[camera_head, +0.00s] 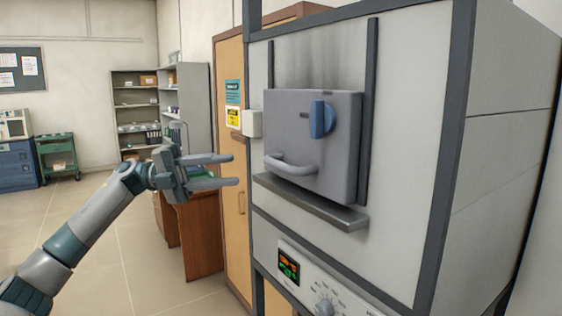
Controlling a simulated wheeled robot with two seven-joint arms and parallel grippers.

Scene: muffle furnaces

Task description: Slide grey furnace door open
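The grey furnace door (315,140) is a thick panel on the front of the light grey furnace (415,130). It sits between two dark upright rails and looks closed, just above a grey ledge (310,203). A blue knob (322,119) is on its upper right, and a grey bar handle (290,166) is at its lower left. My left gripper (236,170) is to the left of the door, with its two fingers pointing right towards the handle. The fingers are spread apart and empty, with a visible gap to the handle. My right gripper is not in view.
A control panel (325,287) with a lit display and dial is below the ledge. A wooden cabinet (233,150) and a brown desk (200,240) stand behind my gripper. Shelves (135,110) and a green cart (57,155) are farther back. The floor at left is clear.

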